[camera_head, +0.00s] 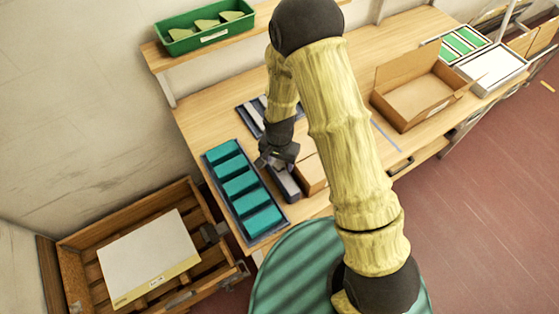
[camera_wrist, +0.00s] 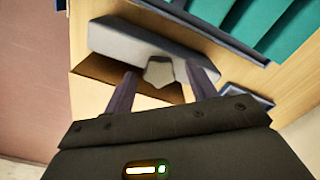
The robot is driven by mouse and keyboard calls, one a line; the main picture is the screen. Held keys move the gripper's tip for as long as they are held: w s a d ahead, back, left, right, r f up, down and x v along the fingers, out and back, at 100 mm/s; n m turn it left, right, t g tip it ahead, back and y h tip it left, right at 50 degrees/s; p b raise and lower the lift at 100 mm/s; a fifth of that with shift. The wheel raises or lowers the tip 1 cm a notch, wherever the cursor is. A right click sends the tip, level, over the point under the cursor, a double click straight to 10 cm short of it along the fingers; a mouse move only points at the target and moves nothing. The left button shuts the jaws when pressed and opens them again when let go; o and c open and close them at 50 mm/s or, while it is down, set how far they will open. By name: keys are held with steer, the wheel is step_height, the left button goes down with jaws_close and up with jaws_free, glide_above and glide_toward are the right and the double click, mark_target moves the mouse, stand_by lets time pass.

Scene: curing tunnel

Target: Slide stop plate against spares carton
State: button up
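A long grey block, which looks like the stop plate (camera_head: 286,184), lies on the bench between the tray of teal blocks and a small cardboard carton (camera_head: 313,174). The carton may be the spares carton; my arm hides part of it. My gripper (camera_head: 278,163) is low over the far end of the plate. In the wrist view the grey plate (camera_wrist: 145,43) lies beyond my gripper (camera_wrist: 163,74). Its fingers are apart, with a pale tab (camera_wrist: 160,72) of the plate between them. I cannot tell whether either finger touches it.
The tray (camera_head: 244,237) of teal blocks is close on the left. Another dark tray (camera_head: 243,108) lies behind my gripper. An open cardboard box (camera_head: 418,92) stands to the right. A green bin (camera_head: 205,27) is on the shelf. A wooden crate (camera_head: 75,238) stands lower left.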

steer(key=shift+r, duration=0.15)
step_height(320, 180, up, 17)
steer(key=b, duration=0.3)
stand_by(0.6)
steer(key=shift+d+r, duration=0.1)
steer(key=shift+d, duration=0.2)
steer(key=c, duration=0.6)
steer(key=shift+n+t, duration=0.5)
steer(key=shift+n, duration=0.2)
steer(key=d, duration=0.2)
steer(key=s+d, duration=0.1)
steer(key=d, duration=0.2)
steer(key=d+r, duration=0.1)
steer(key=d, duration=0.1)
steer(key=shift+s+d, duration=0.2)
steer(key=shift+d, duration=0.05)
jaws_close()
steer(key=s+d+n+t, duration=0.1)
steer(key=s+d+n, duration=0.1)
steer(key=s+d, duration=0.4)
steer(key=d, duration=0.4)
steer(key=shift+r+n+t, duration=0.3)
steer(key=shift+r, duration=0.05)
